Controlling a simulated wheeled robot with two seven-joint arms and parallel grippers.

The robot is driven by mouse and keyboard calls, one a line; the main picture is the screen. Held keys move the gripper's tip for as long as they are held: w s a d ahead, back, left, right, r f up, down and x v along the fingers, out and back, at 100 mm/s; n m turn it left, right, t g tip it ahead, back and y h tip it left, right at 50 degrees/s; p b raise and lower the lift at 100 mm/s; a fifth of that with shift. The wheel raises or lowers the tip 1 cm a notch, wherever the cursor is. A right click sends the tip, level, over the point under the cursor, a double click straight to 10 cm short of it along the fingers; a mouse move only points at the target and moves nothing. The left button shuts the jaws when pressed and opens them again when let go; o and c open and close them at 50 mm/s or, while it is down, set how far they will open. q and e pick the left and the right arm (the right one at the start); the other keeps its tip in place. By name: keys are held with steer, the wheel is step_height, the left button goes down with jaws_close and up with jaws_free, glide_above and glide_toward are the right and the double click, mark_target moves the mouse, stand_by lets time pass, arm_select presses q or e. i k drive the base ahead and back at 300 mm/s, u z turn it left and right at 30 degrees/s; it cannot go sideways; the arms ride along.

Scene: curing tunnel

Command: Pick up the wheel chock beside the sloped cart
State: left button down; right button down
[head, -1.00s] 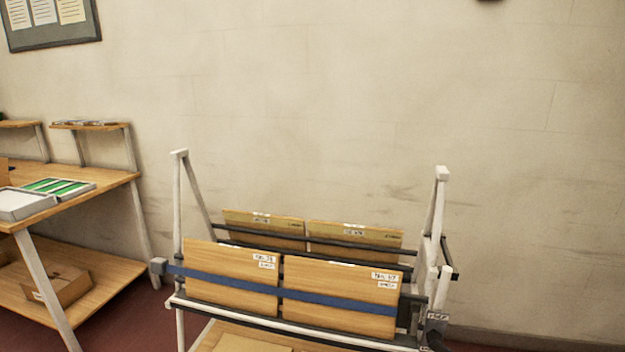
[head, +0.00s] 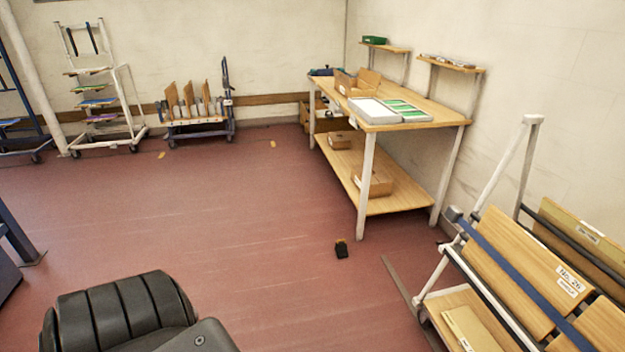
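A small black wheel chock with a yellow patch on top (head: 341,249) lies on the red floor, between the wooden table and the cart at right. The cart with sloped boards (head: 511,268) stands at the lower right, cut off by the picture edge. A blue strap crosses its boards, and one label reads No. 26. The chock is a short way left of the cart and apart from it. Neither of my grippers shows. Only a black ribbed part of my own body is in view at the lower left.
A wooden table (head: 410,115) with a lower shelf stands behind the chock. A flat grey bar (head: 402,287) lies low along the cart's left side. A small cart with upright boards (head: 197,122) and a white rack (head: 104,105) stand at the far wall. The middle floor is clear.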

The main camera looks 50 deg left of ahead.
mark_target(341, 247)
steer(key=u, duration=1.65)
steer(key=i, duration=1.25)
steer(key=z, duration=0.5)
